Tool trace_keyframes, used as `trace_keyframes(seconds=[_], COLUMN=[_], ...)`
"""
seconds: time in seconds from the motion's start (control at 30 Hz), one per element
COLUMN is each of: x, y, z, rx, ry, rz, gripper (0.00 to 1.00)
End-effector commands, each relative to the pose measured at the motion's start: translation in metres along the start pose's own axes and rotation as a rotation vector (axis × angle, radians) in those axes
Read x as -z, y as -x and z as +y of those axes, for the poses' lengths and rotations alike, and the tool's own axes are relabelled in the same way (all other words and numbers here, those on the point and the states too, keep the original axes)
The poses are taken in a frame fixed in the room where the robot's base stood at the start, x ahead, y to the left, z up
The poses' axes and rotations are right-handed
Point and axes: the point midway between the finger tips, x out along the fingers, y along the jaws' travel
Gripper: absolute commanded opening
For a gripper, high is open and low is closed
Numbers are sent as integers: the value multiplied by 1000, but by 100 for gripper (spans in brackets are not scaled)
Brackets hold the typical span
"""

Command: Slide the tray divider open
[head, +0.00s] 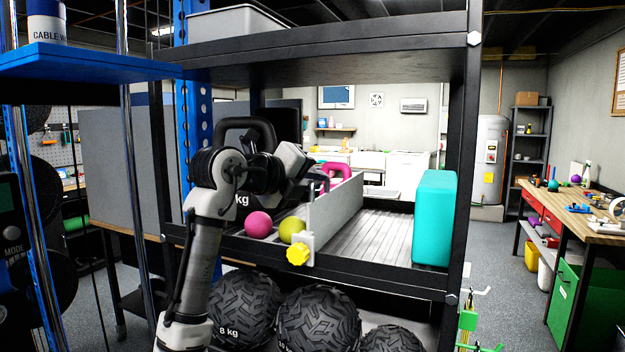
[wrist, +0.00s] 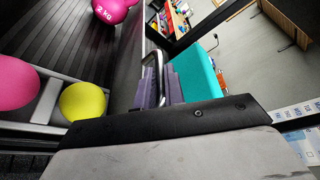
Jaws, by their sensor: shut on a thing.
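The tray divider (head: 337,212) is an upright light grey panel running front to back across the slatted shelf tray (head: 378,236). A white bracket with a yellow knob (head: 298,255) is at its front end. My gripper (head: 322,182) is at the divider's top edge, reaching in from the left. The exact contact is partly hidden.
Left of the divider are a pink ball (head: 258,224), a yellow ball (head: 291,228) and a pink 2 kg weight (wrist: 112,10). A teal block (head: 434,218) stands at the tray's right end. The slats between divider and block are clear. A black post (head: 464,150) bounds the right.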

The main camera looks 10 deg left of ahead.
Motion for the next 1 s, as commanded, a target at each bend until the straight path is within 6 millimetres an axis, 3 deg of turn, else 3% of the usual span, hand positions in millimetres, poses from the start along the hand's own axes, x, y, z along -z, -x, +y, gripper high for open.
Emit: trace_keyframes(seconds=[0.07, 0.1, 0.23, 0.63, 0.77, 1.0], x=[0, 0, 0, 0, 1, 2], y=[0, 0, 0, 9, 30, 86], z=[0, 0, 0, 1, 2, 2], rx=[0, 0, 0, 0, 1, 1], ry=[0, 0, 0, 0, -2, -2], rz=[-2, -2, -1, -2, -4, -4], gripper=[0, 16, 32, 32, 32, 32])
